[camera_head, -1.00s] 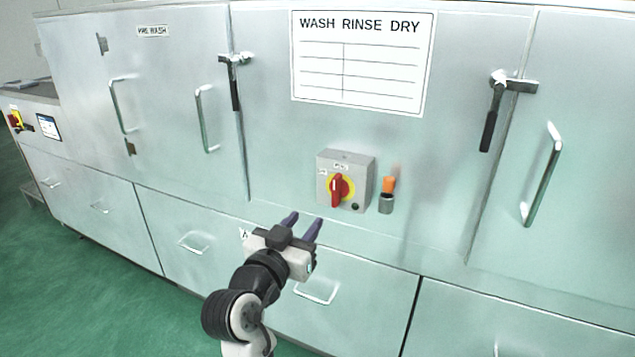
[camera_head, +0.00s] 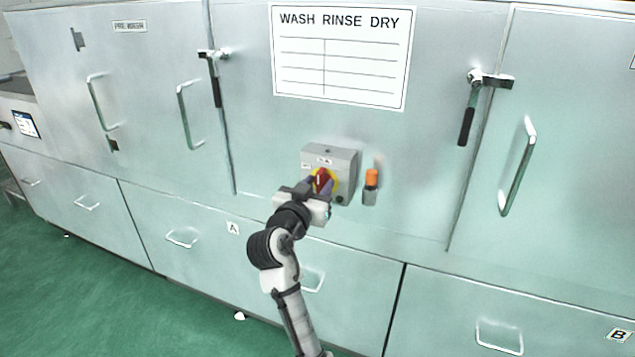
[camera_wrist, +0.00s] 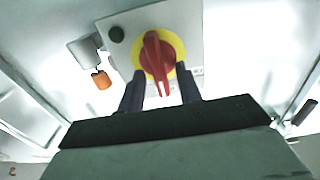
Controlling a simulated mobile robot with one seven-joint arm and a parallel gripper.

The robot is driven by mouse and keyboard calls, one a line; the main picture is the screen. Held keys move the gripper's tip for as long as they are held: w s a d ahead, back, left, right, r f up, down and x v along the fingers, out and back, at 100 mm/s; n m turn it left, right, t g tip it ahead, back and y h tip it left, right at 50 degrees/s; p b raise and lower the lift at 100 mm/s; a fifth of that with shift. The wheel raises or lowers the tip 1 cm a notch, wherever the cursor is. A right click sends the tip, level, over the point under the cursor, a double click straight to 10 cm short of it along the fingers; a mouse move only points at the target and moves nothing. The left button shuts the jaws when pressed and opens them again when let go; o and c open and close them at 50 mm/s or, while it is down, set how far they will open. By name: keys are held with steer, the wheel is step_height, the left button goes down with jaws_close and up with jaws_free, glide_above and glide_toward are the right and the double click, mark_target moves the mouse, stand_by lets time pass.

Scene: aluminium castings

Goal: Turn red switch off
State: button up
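The red switch (camera_wrist: 156,58) is a red rotary knob on a yellow disc, on the front of a grey box (camera_head: 344,159) on the machine's front panel. It also shows in the head view (camera_head: 320,180), partly hidden by my gripper. My gripper (camera_wrist: 159,85) is open, with its two dark fingers pointing at the box. In the wrist view the fingers stand apart, one to each side of the knob's lower end. I cannot tell whether they touch the knob or the disc.
An orange-topped grey cylinder (camera_head: 371,187) stands right of the box. Door handles (camera_head: 189,115) and black-gripped latches (camera_head: 469,112) stick out of the panels. Drawers with handles (camera_head: 181,238) lie below. A WASH RINSE DRY chart (camera_head: 340,60) is above. Green floor (camera_head: 90,290) is clear at the left.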

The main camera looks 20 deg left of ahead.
steer(key=shift+w, duration=0.2)
steer(key=shift+c, duration=0.3)
jaws_close()
